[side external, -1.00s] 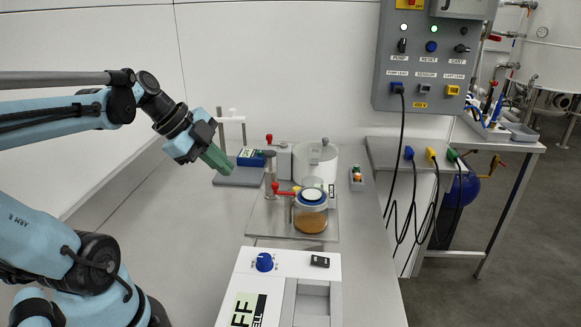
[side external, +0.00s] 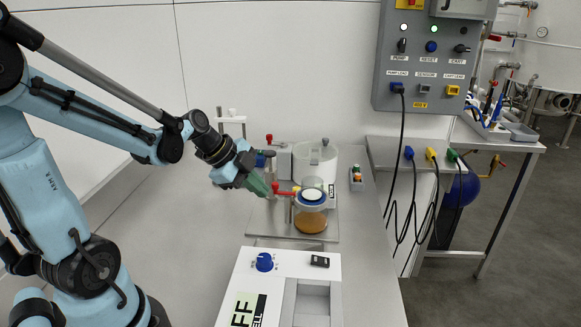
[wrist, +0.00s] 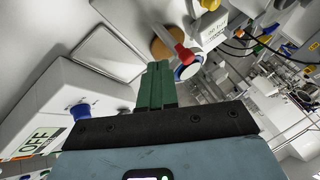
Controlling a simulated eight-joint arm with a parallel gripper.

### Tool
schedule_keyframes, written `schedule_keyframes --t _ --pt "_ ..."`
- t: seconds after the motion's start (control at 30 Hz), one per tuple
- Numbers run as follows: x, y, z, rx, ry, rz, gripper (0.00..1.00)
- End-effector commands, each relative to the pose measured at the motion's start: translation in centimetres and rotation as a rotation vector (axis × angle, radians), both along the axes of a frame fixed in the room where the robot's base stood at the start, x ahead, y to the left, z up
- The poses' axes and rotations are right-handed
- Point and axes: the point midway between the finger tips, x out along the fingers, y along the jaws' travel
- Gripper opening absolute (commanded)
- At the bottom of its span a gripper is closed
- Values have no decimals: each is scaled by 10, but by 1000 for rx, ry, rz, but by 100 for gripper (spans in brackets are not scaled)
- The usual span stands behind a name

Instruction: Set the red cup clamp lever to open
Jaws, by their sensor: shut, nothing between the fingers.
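The red cup clamp lever (side external: 285,192) lies about level on the left side of a glass cup (side external: 310,220) with amber contents and a blue-rimmed lid. In the wrist view the red lever (wrist: 184,52) shows just beyond and right of my fingertips. My gripper (side external: 267,193) has green fingers, shut and empty, close to the lever's left end. In the wrist view the shut fingers (wrist: 157,66) point toward the amber cup (wrist: 160,48). I cannot tell whether the fingertips touch the lever.
A white tank (side external: 315,165) stands behind the cup. A second red knob (side external: 269,139) rises at the back left. A white box with a blue dial (side external: 264,262) stands in front. A small button box (side external: 357,178) sits to the right.

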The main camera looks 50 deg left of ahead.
Motion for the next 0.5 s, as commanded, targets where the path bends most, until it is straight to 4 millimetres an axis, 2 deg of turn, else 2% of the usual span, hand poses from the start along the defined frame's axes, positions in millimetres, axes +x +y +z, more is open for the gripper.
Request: schedule_keyframes --t 0.2,0.5 --pt "14 4 0 0 0 0 0" --pt "17 5 -1 0 0 0 0"
